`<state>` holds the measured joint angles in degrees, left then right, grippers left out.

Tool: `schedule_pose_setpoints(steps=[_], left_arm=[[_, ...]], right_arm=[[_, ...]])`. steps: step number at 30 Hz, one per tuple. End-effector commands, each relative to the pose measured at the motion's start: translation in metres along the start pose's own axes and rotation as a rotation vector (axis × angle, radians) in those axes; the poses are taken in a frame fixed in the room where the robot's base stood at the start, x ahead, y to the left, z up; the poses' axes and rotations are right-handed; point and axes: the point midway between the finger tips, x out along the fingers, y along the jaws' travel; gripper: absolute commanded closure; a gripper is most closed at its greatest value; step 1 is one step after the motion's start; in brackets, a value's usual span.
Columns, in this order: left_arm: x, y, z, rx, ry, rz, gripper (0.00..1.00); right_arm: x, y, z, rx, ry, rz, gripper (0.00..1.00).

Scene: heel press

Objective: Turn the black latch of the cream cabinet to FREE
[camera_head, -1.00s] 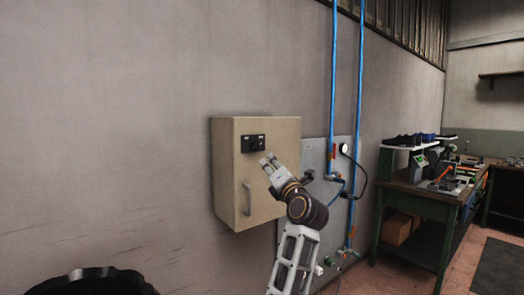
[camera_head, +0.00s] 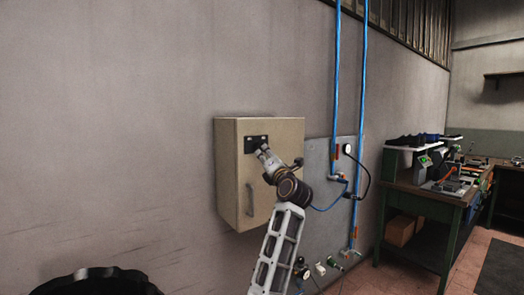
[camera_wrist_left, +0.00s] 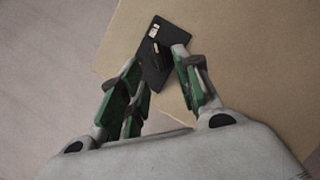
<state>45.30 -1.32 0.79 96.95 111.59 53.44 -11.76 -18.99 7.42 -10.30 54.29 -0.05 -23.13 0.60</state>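The cream cabinet (camera_head: 231,185) hangs on the wall in the head view, door shut, with a grey handle on the door. Its black latch plate (camera_head: 250,141) is near the top of the door, partly behind my left gripper (camera_head: 262,150). In the left wrist view the black plate (camera_wrist_left: 160,65) carries a small white label, and a narrow dark latch (camera_wrist_left: 156,48) stands on it. My left gripper (camera_wrist_left: 157,62) is open, its green-padded fingers on either side of the plate. I cannot tell whether they touch the latch. My right gripper is not in view.
A grey panel (camera_head: 322,160) with blue pipes (camera_head: 337,80), a gauge and a hose is just right of the cabinet. A green-framed workbench (camera_head: 420,195) with equipment stands farther right. The wall left of the cabinet is bare.

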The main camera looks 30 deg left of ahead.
Motion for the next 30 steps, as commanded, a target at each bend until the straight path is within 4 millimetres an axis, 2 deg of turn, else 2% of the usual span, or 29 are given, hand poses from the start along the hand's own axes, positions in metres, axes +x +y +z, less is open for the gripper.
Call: schedule_pose_setpoints(steps=[6, 12, 18, 27, 30], left_arm=[[0.028, 0.001, 0.000, 0.000, 0.001, 0.002, 0.67], [0.046, 0.000, 0.000, 0.001, 0.000, 0.001, 0.67], [0.054, 0.000, 0.000, 0.000, 0.000, 0.000, 0.67], [0.055, 0.000, 0.000, -0.001, 0.000, 0.000, 0.67], [0.055, 0.000, 0.000, 0.000, 0.000, 0.000, 0.79]], right_arm=[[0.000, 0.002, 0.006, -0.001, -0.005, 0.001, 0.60], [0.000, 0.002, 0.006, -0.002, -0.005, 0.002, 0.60], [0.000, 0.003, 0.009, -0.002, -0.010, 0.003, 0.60], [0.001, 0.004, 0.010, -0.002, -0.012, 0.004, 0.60], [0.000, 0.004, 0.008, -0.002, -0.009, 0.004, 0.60]])
